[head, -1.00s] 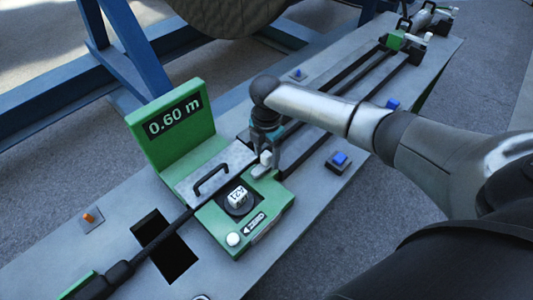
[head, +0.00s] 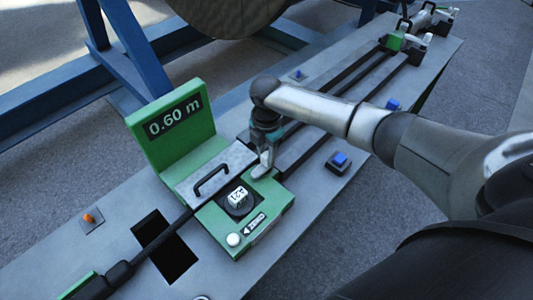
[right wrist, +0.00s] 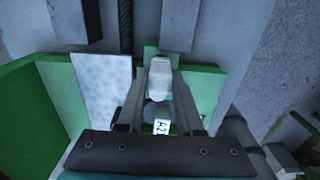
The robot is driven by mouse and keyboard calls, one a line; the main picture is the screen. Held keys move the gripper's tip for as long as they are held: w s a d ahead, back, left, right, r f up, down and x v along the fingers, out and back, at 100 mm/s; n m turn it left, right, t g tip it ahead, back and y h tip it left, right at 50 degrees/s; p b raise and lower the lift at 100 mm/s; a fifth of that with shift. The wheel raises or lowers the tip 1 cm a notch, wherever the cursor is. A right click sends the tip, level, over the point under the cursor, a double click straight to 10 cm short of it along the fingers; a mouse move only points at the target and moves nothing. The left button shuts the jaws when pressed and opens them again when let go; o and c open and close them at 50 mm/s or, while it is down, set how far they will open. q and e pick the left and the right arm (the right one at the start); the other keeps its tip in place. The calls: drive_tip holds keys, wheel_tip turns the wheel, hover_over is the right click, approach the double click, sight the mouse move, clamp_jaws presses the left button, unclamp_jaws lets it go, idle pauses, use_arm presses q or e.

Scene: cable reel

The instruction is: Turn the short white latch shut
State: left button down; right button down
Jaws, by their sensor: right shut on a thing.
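The short white latch (head: 261,171) sits on the green meter block (head: 273,205), at the edge of its grey metal lid (head: 219,164). My right gripper (head: 267,160) points down over the latch and is shut on it, covering its upper part in the head view. In the right wrist view, the pale latch (right wrist: 160,78) lies between the two fingers of my right gripper (right wrist: 162,70). The lid lies flat over the cable, with a black handle on top. My left gripper is not in view.
A white-faced dial (head: 238,198) and a white button (head: 233,239) are close to the latch. A green display (head: 172,122) reading 0.60 m stands behind the lid. A blue button (head: 340,160) is to the right. A dark rectangular opening (head: 165,246) is at the left.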

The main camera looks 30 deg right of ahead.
drive_tip(key=m+p, duration=0.1)
drive_tip(key=p, duration=0.1)
drive_tip(key=m+p, duration=0.2)
drive_tip(key=shift+r+m, duration=0.2)
drive_tip(key=shift+m, duration=0.1)
drive_tip(key=m+p, duration=0.3)
drive_tip(key=m, duration=0.1)
drive_tip(key=shift+m, duration=0.3)
drive_tip(key=m+p, duration=0.3)
drive_tip(key=m, duration=0.2)
drive_tip(key=shift+f, duration=0.1)
drive_tip(key=shift+m+p, duration=0.8)
drive_tip(key=shift+m, duration=1.5)
drive_tip(key=c, duration=0.6)
unclamp_jaws()
drive_tip(key=shift+o, duration=0.2)
